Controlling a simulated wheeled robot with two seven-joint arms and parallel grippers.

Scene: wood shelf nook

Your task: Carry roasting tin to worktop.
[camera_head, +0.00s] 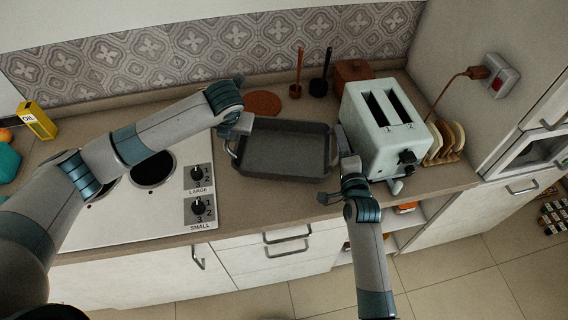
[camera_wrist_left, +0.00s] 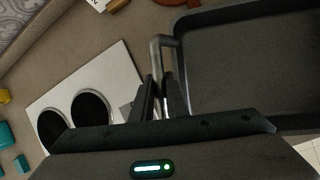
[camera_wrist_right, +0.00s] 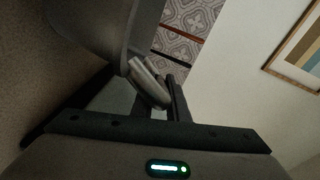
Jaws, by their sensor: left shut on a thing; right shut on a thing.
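The roasting tin (camera_head: 284,155) is dark grey and rectangular, with a loop handle at each end. In the head view it is over the worktop (camera_head: 262,200), between the hob and the toaster. I cannot tell whether its base touches the worktop. My left gripper (camera_head: 236,128) is shut on the tin's left handle, which shows between the fingers in the left wrist view (camera_wrist_left: 160,62). My right gripper (camera_head: 350,168) is at the tin's right end, shut on the right handle (camera_wrist_right: 150,82). The tin looks empty.
The pale toaster (camera_head: 385,135) stands close to the tin's right side, with a toast rack (camera_head: 444,142) beyond it. The white hob (camera_head: 185,212) lies to the left. Behind are a brown round mat (camera_head: 263,103), upright utensils (camera_head: 297,75) and a brown pot (camera_head: 352,74).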

